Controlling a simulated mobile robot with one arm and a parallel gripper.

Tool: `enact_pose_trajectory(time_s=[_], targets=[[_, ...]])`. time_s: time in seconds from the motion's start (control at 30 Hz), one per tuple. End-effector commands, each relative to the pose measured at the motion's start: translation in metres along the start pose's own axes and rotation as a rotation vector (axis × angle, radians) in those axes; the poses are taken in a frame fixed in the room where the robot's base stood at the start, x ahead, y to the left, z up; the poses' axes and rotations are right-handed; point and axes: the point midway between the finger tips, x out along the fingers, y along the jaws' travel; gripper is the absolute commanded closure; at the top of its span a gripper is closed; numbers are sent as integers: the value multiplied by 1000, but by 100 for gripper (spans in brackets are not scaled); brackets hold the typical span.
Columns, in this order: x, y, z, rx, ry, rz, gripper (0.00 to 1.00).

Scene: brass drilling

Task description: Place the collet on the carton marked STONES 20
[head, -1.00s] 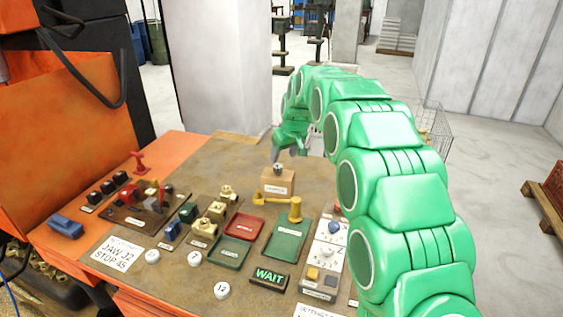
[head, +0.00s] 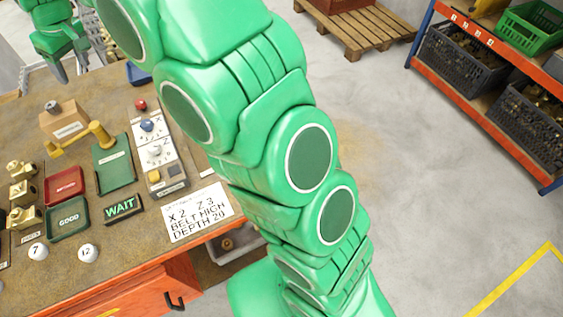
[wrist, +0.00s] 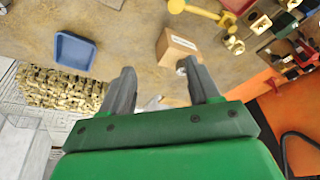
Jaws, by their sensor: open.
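A small grey metal collet (head: 52,106) sits on top of a brown cardboard carton (head: 66,122) with a white label too small to read. In the wrist view the carton (wrist: 176,47) lies beyond the fingertips, and the collet (wrist: 181,65) shows partly beside the right finger. My gripper (head: 70,70) is at the upper left of the head view, behind the carton. In the wrist view my gripper (wrist: 158,68) is open, with its two grey fingers apart and nothing between them.
Green (head: 113,162) and red (head: 64,186) trays, a WAIT sign (head: 122,207) and a dial panel (head: 155,150) crowd the bench. A blue tray (wrist: 75,50) and a brass pile (wrist: 62,88) show in the wrist view.

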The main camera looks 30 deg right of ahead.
Motion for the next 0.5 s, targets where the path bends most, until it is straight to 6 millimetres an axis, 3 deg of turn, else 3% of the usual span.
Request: enact_pose_trajectory(time_s=[0.2, 0.5], targets=[[-36, 16, 68, 95, -56, 13, 39], [-76, 22, 163, 223, -132, 30, 39]])
